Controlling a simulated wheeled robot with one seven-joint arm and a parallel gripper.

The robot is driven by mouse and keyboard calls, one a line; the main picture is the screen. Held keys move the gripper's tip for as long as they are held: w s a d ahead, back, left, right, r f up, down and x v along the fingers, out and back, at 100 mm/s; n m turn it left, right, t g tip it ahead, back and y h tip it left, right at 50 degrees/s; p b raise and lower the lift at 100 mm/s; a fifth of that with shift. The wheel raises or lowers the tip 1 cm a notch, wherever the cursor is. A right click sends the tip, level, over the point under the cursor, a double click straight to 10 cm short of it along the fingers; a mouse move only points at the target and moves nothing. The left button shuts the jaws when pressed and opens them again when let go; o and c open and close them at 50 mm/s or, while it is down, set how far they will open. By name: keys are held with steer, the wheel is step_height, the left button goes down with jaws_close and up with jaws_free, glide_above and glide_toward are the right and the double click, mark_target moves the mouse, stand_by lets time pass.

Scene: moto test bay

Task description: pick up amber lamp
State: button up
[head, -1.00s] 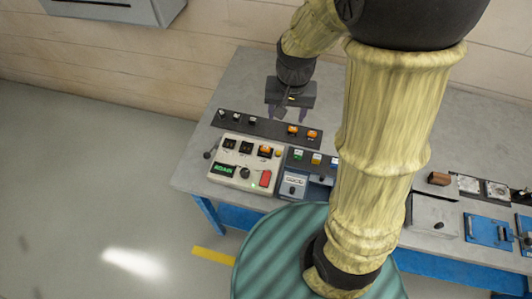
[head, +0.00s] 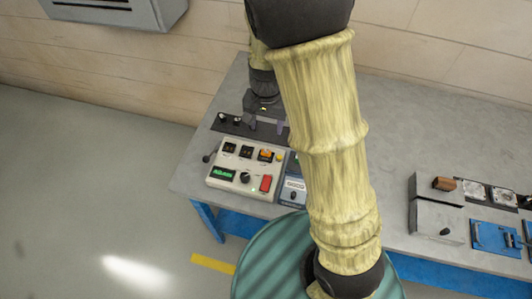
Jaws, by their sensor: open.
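My gripper (head: 266,127) is open, its fingers pointing down over the dark rack strip (head: 238,131) at the back of the bench; nothing shows between them. The rack holds small black-and-white pieces at its left. Its right part, where orange-topped pieces sat earlier, is hidden behind my arm. On the beige control box (head: 222,184) in front there is an orange piece (head: 265,155) and a small yellow-amber spot (head: 280,157). I cannot tell from this view which of these is the amber lamp. Contact between fingers and rack cannot be told.
The grey bench (head: 395,120) runs right along the wall. A blue-grey box (head: 293,191) stands right of the control box, partly behind my arm. A grey box (head: 437,218), a brown block (head: 444,183) and blue fixtures (head: 490,237) are further right. The bench behind them is clear.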

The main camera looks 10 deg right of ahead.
glide_above(266, 152)
step_height(266, 152, down, 7)
steer(key=shift+w+d, duration=0.1)
steer(key=shift+w, duration=0.05)
steer(key=shift+a+f, duration=0.2)
steer(key=shift+f, duration=0.05)
steer(key=shift+d, duration=0.1)
steer(key=shift+f+p, duration=0.2)
steer(key=shift+p, duration=0.15)
steer(key=shift+f+p, duration=0.5)
steer(key=shift+f, duration=1.9)
steer(key=shift+c, duration=0.5)
